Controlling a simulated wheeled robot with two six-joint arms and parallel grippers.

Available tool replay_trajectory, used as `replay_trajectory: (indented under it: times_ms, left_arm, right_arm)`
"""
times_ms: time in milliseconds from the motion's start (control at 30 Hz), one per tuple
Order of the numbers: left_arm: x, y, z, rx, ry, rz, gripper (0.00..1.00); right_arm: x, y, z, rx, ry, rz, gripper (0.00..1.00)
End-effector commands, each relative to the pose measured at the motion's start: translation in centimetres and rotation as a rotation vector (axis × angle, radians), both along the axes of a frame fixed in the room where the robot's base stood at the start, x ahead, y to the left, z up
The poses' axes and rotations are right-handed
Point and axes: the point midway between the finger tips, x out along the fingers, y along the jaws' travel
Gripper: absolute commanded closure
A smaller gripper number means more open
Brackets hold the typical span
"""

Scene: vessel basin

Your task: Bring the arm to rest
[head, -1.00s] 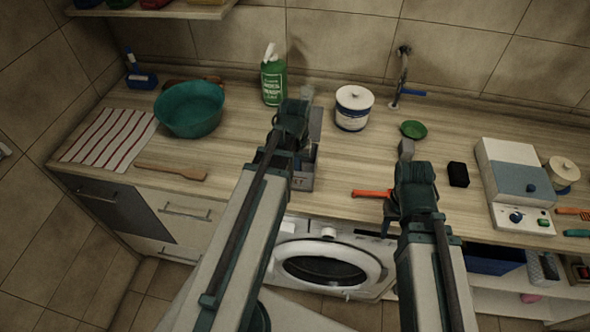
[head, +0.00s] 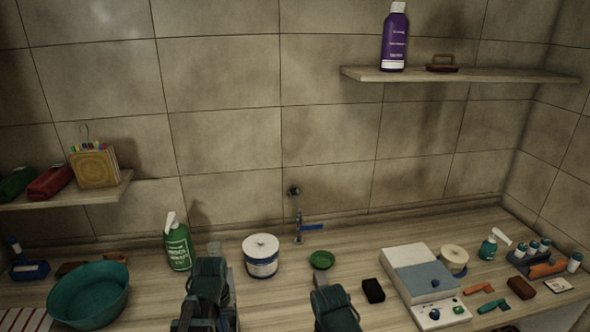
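My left gripper (head: 214,254) shows at the bottom of the head view, over the wooden counter (head: 290,275), between the green spray bottle and the white lidded pot. My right gripper (head: 319,279) is to its right, in front of the small green dish. Both are seen from behind, so the gap between the fingers is hidden on each. I see no object clearly held in either. Most of both arms lies below the picture edge.
A teal basin (head: 88,294), green spray bottle (head: 178,246), white pot (head: 261,257), green dish (head: 321,260), black block (head: 373,291) and white-and-blue device (head: 425,280) stand on the counter. A tap (head: 297,215) is behind. Shelves hang left (head: 60,197) and right (head: 460,75).

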Motion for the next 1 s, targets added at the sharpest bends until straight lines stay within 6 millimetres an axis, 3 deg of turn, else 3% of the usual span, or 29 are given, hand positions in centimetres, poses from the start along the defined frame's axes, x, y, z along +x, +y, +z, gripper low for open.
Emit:
replay_trajectory:
  times_ms: [133,200,433,633,1000]
  left_arm:
    - [-2.2,-6.0,0.1,0.005,-0.047,-0.186,1.0]
    - [-2.6,-8.4,-2.3,0.019,-0.026,-0.255,1.0]
    - [-5.8,-14.4,-5.7,0.074,0.044,-0.435,1.0]
    - [-7.3,-16.5,-6.7,0.101,0.071,-0.506,1.0]
    - [-7.4,-16.6,-6.6,0.104,0.075,-0.512,1.0]
  right_arm:
    - [0.0,0.0,0.0,0.0,0.0,0.0,0.5]
    - [0.0,0.0,-2.3,0.0,0.0,0.001,0.5]
    - [0.0,0.0,-5.8,-0.001,0.0,0.004,0.5]
    - [0.0,0.0,-6.8,-0.001,0.0,0.005,0.5]
    - [0.0,0.0,-6.7,-0.001,0.0,0.005,0.5]
